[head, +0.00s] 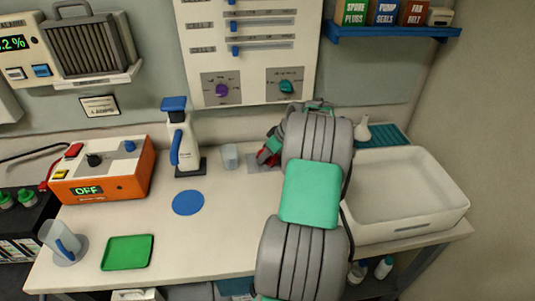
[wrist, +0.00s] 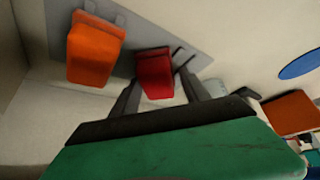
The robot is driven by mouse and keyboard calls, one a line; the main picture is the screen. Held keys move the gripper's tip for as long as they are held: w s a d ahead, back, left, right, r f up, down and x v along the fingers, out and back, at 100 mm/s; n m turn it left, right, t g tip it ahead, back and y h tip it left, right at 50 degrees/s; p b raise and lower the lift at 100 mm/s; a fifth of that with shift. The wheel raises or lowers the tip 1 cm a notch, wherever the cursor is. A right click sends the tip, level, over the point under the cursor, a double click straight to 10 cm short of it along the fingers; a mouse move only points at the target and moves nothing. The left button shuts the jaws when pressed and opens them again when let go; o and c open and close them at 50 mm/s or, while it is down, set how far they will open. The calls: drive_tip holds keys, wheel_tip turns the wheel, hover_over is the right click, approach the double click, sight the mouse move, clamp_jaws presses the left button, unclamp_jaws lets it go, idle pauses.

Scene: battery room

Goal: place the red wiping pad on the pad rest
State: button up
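The red wiping pad (wrist: 154,73) is a small red block on a grey plate (wrist: 140,25) in the wrist view. My gripper (wrist: 159,82) is open, with one dark finger on each side of the red pad. I cannot tell whether the fingers touch it. In the head view, a red patch (head: 268,156) shows beside the end of my arm, which hides most of that area. The grey plate's edge (head: 258,167) shows there too. I cannot tell for certain which thing is the pad rest.
An orange pad (wrist: 92,48) is close beside the red one. A clear cup (head: 230,156) and a spray bottle (head: 181,138) stand to the left. A blue disc (head: 188,202) and green tray (head: 127,252) lie on the worktop. A white basin (head: 425,226) is right of my arm.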

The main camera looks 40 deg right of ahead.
drive_tip(key=shift+o, duration=0.7)
drive_tip(key=shift+r, duration=0.25)
drive_tip(key=b+v, duration=0.1)
drive_tip(key=v, duration=1.1)
drive_tip(key=w+a+r+g, duration=0.1)
drive_tip(key=w+a, duration=0.1)
drive_tip(key=a, duration=0.9)
drive_tip(key=w+a+r, duration=0.1)
drive_tip(key=a+r, duration=0.1)
drive_tip(key=a, duration=0.8)
drive_tip(key=s+a+f+m, duration=0.1)
drive_tip(key=s+a+f, duration=0.1)
drive_tip(key=s+a, duration=0.5)
drive_tip(key=s+a+f+m+g+h, duration=0.1)
drive_tip(key=s+a+f, duration=0.1)
drive_tip(key=s+a, duration=0.5)
drive_tip(key=a, duration=0.3)
drive_tip(key=shift+a+f, duration=0.25)
drive_tip(key=shift+f, duration=0.15)
